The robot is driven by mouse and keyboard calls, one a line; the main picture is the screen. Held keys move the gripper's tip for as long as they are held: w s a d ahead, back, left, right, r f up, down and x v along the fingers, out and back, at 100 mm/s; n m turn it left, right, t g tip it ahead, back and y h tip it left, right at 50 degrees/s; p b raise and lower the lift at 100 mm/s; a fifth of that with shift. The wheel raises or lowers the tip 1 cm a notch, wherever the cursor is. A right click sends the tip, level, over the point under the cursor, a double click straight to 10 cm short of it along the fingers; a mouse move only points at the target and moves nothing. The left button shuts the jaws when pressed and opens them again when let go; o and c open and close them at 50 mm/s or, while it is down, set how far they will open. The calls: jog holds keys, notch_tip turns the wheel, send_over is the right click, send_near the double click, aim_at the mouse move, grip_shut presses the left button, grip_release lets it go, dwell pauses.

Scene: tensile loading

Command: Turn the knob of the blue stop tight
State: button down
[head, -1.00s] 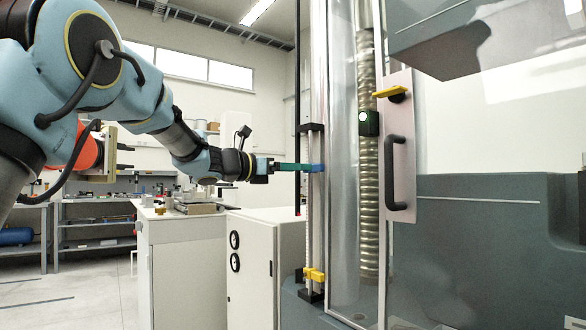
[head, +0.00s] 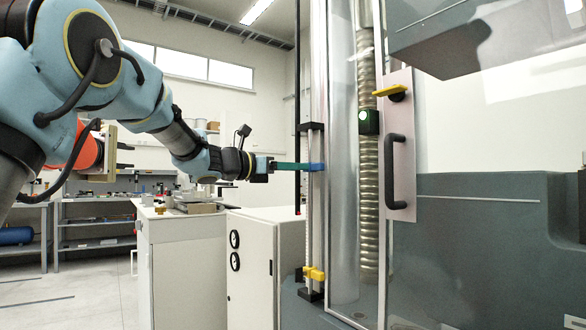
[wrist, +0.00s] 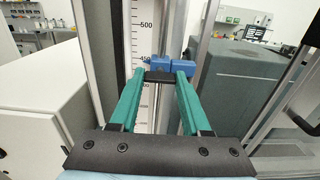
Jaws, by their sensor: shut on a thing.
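The blue stop (head: 318,167) sits on the upright rail at the left of the testing machine. In the wrist view the blue stop (wrist: 175,66) lies just beyond my fingertips, in front of the scale near the 450 mark. My gripper (head: 304,167) reaches it level from the left, with its two green fingers. Whether the knob is tight cannot be seen.
A yellow stop (head: 314,274) sits low on the same rail. A clear door with a black handle (head: 397,172) and a yellow latch (head: 391,92) is to the right. A white cabinet (head: 258,265) stands below my gripper. A dark grey machine body (wrist: 233,85) is right of the rail.

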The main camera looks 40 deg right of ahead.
jog(key=shift+f+m+b, duration=0.1)
jog(key=shift+m+b, duration=0.2)
jog(key=shift+b, duration=0.1)
jog(key=shift+m+b, duration=8.7)
jog(key=shift+b, duration=0.1)
jog(key=shift+c, duration=1.8)
grip_release()
